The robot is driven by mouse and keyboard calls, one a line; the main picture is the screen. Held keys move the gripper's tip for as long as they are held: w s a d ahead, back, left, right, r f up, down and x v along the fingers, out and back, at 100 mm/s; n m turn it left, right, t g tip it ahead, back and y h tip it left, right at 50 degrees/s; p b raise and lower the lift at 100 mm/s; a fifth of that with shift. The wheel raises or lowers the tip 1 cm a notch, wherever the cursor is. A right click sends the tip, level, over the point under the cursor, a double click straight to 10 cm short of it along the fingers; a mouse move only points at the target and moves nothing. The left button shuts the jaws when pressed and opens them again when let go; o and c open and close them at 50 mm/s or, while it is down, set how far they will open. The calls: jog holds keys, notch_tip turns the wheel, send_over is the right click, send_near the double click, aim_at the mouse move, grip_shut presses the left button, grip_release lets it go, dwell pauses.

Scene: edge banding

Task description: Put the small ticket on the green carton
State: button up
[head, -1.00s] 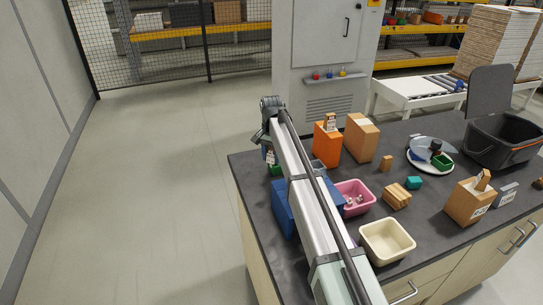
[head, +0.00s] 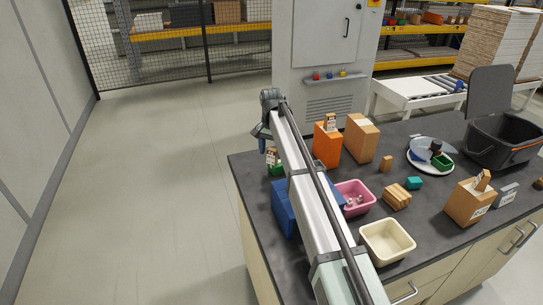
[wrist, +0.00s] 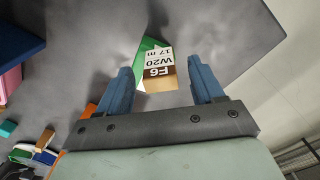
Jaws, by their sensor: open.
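The small ticket (head: 271,156) is a white label with dark print and a brown part. In the head view it stands at the green carton (head: 277,169), seemingly on top of it. In the wrist view the ticket (wrist: 158,58) is in front of the green carton (wrist: 146,46), of which only a corner shows. My gripper (wrist: 160,72) is open, with one blue finger on each side of the ticket and gaps showing. In the head view my gripper (head: 262,132) is just above and left of the ticket. My arm hides part of the green carton.
A blue box (head: 284,209) and a pink bin (head: 354,197) lie beside my arm. An orange carton (head: 326,148) and a tan carton (head: 361,140) stand to the right. A cream bin (head: 387,242) is nearer. The worktop's left edge (head: 236,185) is close to the green carton.

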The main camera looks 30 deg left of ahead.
aim_at(272, 150)
notch_tip(272, 150, up, 9)
jog(key=shift+r, duration=0.2)
dwell(0.6)
